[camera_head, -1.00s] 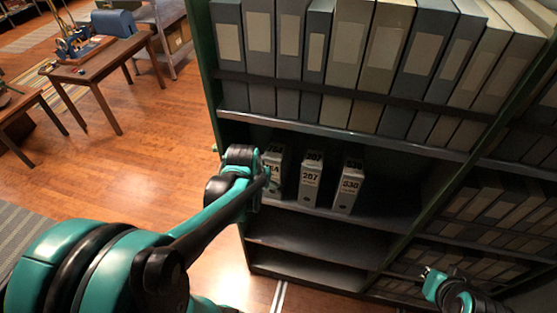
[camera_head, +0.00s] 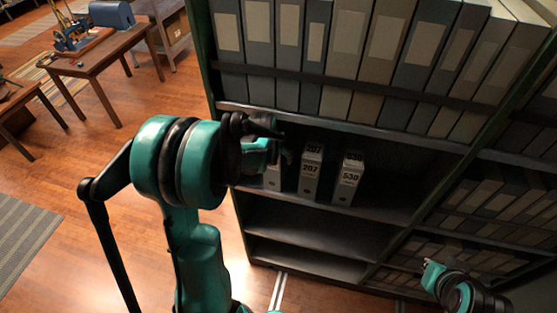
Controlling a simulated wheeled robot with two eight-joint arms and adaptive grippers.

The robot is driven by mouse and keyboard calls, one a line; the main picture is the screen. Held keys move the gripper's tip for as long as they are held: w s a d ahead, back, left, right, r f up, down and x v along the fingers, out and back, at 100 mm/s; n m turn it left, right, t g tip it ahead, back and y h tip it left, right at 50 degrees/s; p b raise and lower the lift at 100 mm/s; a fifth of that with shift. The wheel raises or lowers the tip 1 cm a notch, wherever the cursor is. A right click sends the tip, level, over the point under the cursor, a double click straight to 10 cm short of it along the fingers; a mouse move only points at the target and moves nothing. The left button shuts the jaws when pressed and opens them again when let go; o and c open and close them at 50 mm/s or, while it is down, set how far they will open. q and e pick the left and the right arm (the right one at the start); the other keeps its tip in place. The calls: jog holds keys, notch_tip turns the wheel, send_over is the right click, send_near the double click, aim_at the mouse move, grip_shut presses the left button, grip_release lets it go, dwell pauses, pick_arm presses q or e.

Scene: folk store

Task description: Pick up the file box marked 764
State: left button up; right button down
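The leftmost file box (camera_head: 273,181) stands on the middle shelf. Its label is covered now, and only its lower front shows; it appears to be the one marked 764. My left gripper (camera_head: 282,148) is in front of its upper part, with my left arm rising from below. Its fingers are dark and overlap the box, so I cannot tell whether they are open or touching it. My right gripper (camera_head: 432,272) is at the lower right, away from the boxes, its finger gap unclear.
File boxes marked 207 (camera_head: 310,172) and 530 (camera_head: 348,179) stand upright to the right on the same shelf (camera_head: 385,206). A row of large binders (camera_head: 340,45) fills the shelf above. Shelf space right of 530 is empty. A wooden table (camera_head: 95,60) stands at the left.

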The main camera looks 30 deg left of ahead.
pick_arm(q)
jog(key=shift+w+f, duration=0.15)
jog(key=shift+f, duration=0.25)
jog(key=shift+c, duration=0.4)
grip_shut()
jog(key=shift+r, duration=0.1)
